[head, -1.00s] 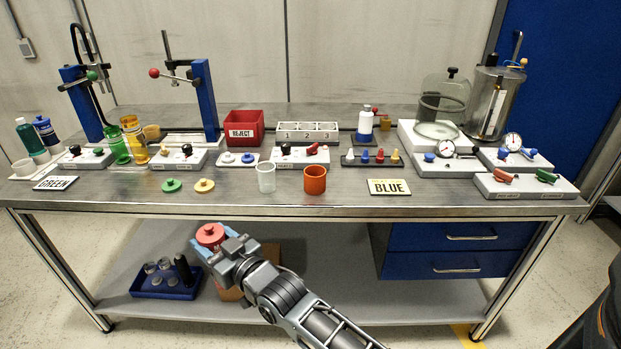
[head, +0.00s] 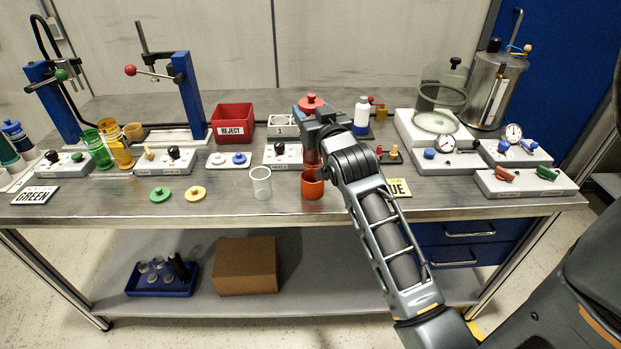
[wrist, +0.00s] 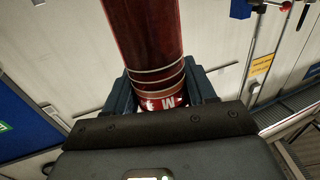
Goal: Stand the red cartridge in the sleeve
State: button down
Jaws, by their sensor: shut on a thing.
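The red cartridge (wrist: 145,45) is a dark red see-through cylinder with a ringed, lettered band. It stands between the jaws of my gripper (wrist: 158,88) in the wrist view. In the head view its red knobbed cap (head: 311,102) shows above my gripper (head: 312,122), and part of its red body (head: 311,151) shows below. It looks upright. An orange-red open cup (head: 312,187), which looks like the sleeve, stands on the bench below and nearer the front edge. I cannot tell the gap between cartridge and cup. My arm hides the area to the right.
A clear cup (head: 260,184) stands left of the orange-red cup. Green (head: 160,194) and yellow (head: 195,193) caps lie further left. My forearm partly covers the BLUE sign (head: 399,188).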

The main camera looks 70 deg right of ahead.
send_over(316, 155)
jog(key=x, duration=0.3)
notch_tip(316, 155, down, 5)
jog(key=shift+s+a+r, duration=0.15)
jog(key=shift+r, duration=0.05)
jog(key=shift+f+b, duration=1.65)
jog(key=shift+f, duration=0.85)
jog(key=shift+f, duration=0.2)
jog(key=shift+c, duration=1.8)
grip_release()
